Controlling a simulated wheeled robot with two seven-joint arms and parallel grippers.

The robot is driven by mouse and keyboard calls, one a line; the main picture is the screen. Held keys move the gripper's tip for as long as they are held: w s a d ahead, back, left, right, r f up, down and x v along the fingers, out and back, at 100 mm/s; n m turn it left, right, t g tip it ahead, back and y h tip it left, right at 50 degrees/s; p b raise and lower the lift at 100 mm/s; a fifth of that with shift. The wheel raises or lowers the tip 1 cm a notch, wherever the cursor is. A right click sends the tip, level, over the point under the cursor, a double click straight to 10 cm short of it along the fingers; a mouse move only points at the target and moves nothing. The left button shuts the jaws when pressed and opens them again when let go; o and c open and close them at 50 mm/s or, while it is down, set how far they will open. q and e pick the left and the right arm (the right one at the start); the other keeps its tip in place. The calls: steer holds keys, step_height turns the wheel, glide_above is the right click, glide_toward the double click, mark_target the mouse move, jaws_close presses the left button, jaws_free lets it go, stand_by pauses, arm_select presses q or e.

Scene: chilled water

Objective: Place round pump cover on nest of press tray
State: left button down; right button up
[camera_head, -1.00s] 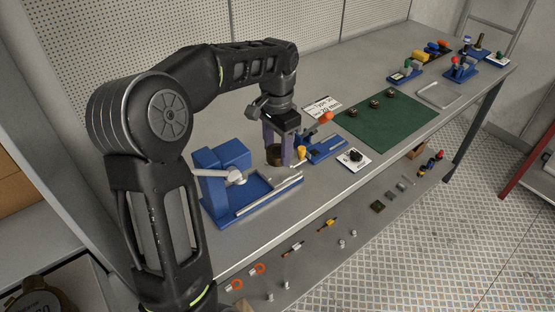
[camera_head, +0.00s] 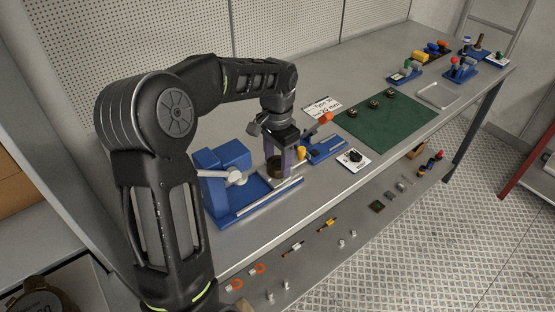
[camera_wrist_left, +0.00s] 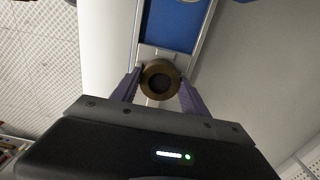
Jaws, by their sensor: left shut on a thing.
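The round pump cover (camera_head: 273,170) is a dark brass-coloured ring; in the left wrist view it shows as a ring with a dark centre (camera_wrist_left: 160,66). My left gripper (camera_head: 278,166) is shut on it, with a purple finger on each side (camera_wrist_left: 160,88). The blue press tray (camera_head: 247,208) with pale metal rails extends from the blue press (camera_head: 228,156). It also shows in the left wrist view (camera_wrist_left: 175,25). The cover is at the tray's right end. I cannot tell whether it touches the tray, and the nest is not clearly visible. My right gripper is not in view.
Right of the tray is a blue fixture (camera_head: 325,149) with orange and yellow knobs. A white card with a black part (camera_head: 354,160) lies near the front edge. A green mat (camera_head: 388,128) holds several small parts. A lower shelf holds loose pieces.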

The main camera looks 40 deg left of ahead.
mark_target(278, 164)
arm_select(q)
steer(key=c, duration=0.6)
jaws_free()
steer(key=shift+f, duration=0.1)
steer(key=shift+r, duration=0.55)
step_height(278, 164, up, 8)
steer(key=shift+f, duration=0.15)
step_height(278, 164, up, 4)
steer(key=shift+f+p, duration=0.2)
steer(key=shift+p, duration=0.7)
